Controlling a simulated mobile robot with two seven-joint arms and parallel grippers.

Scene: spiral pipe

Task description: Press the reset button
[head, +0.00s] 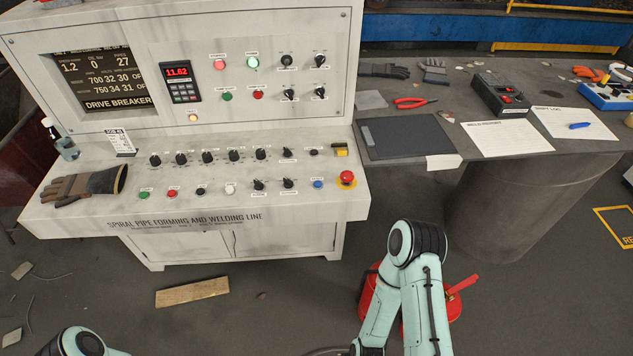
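The control console (200,215) stands at the left, with a sloped desk of knobs and buttons. A blue button (318,184) sits near the right end of the lower row, just left of the red mushroom button (346,178) on its yellow base. The small label above the blue button is too small to read surely, so I cannot confirm which button is the reset. Other buttons in that row are green (145,195), red (171,193) and white (229,190). Parts of both my arms show at the bottom edge, away from the console; neither gripper is in view.
A grey bench (460,90) at the right holds papers, pliers (410,102) and a black box (500,97). A wooden plank (192,292) and red container (370,300) are on the floor.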

